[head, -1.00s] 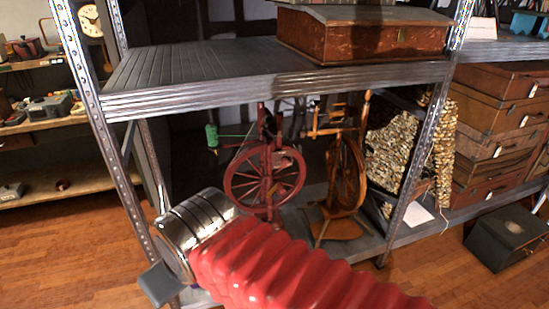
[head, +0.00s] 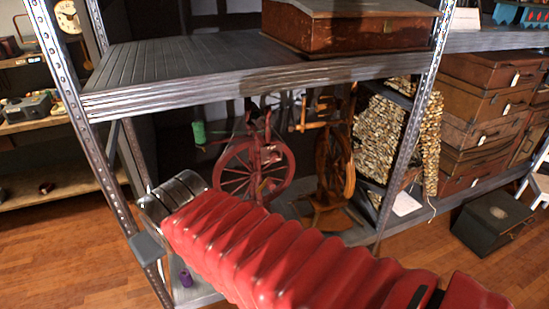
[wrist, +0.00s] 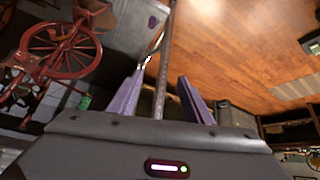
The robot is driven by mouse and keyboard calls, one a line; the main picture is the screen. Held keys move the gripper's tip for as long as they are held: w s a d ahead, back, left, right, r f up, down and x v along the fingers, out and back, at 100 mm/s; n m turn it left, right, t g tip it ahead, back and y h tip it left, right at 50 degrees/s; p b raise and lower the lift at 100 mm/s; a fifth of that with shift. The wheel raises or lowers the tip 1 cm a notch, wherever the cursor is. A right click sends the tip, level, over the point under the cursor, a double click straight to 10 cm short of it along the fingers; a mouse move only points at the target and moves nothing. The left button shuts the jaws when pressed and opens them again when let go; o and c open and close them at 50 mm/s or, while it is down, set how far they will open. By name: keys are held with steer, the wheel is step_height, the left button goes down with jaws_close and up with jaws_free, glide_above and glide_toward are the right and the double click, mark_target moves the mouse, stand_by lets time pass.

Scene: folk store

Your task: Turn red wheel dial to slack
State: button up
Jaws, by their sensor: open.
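The red spinning wheel (head: 257,170) stands on the lower shelf in the head view, its lower part partly behind my arm. In the wrist view the red wheel (wrist: 62,49) is at the upper left, cut by the picture edge. I cannot make out a dial or its setting. My gripper (wrist: 160,80) shows two purple fingers spread apart with no object held between them. It points away from the wheel's side of the picture, with a shelf post in front of it. In the head view the silver wrist end is left of the wheel, near the left post.
A metal shelf post (head: 70,120) stands close to my wrist, and the upper shelf (head: 170,75) is above. An orange-brown spinning wheel (head: 335,165) stands right of the red one. A green spool (head: 198,132) is left of it. A purple object (head: 186,278) lies low beside my arm.

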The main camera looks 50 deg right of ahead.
steer(key=w+d+f+m+t+h, duration=0.1)
steer(key=w+d, duration=0.4)
steer(key=d, duration=0.2)
steer(key=w+d+m+t+h, duration=0.1)
steer(key=w+d+h, duration=0.1)
steer(key=w+d, duration=0.35)
steer(key=m+t+h, duration=0.5)
steer(key=m+t, duration=0.1)
steer(key=t, duration=0.1)
glide_toward(276, 159)
steer(key=v, duration=0.3)
steer(key=shift+r, duration=0.3)
steer(key=shift+w, duration=0.15)
steer(key=x, duration=1.3)
steer(key=shift+w+d+f, duration=0.2)
steer(key=shift+w, duration=0.1)
steer(key=shift+c, duration=0.6)
